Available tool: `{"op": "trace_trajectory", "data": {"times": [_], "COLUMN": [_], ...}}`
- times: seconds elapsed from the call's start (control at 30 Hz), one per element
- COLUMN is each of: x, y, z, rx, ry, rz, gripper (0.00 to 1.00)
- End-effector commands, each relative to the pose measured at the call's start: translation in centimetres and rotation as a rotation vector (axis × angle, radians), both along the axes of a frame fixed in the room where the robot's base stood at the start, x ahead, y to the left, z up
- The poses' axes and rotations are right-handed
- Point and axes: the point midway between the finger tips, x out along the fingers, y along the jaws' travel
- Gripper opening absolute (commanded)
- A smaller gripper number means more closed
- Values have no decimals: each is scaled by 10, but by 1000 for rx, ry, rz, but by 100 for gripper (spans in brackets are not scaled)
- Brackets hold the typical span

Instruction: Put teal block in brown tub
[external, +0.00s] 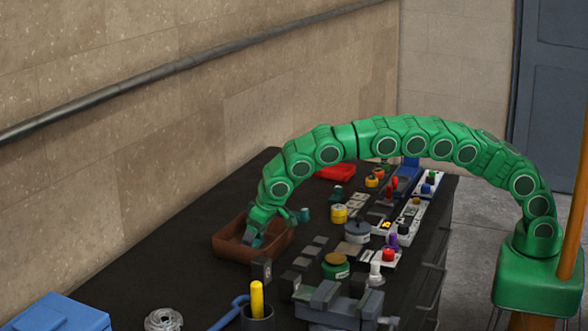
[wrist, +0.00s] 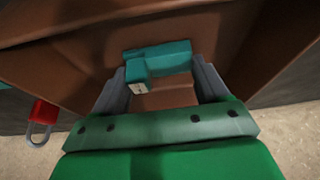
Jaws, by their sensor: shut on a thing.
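The brown tub (external: 228,247) stands on the dark bench in the external view. Its brown inner walls (wrist: 60,68) fill much of the wrist view. My gripper (external: 254,238) reaches down into the tub from above. In the wrist view, my gripper's grey fingers (wrist: 163,72) are shut on the teal block (wrist: 165,59), which lies across between them. The block has a small pale patch on its left end. In the external view it is mostly hidden by the fingers. I cannot tell whether the block touches the tub's floor.
A red padlock (wrist: 42,115) shows outside the tub in the wrist view. A blue box (external: 60,312) is at the front left.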

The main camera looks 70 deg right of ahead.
Motion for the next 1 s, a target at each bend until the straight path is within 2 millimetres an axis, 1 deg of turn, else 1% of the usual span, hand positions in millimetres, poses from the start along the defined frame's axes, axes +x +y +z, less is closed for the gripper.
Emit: {"op": "trace_trajectory", "data": {"times": [0.37, 0.4, 0.53, 0.83, 1.0], "x": [0, 0, 0, 0, -1], "y": [0, -1, 0, -1, -1], "z": [-3, -3, -3, -2, 3], "rx": [-1, 0, 0, -1, -1], "ry": [0, 0, 0, 0, -1], "rz": [-1, -1, -1, -1, -1], "gripper": [37, 79, 99, 100, 100]}}
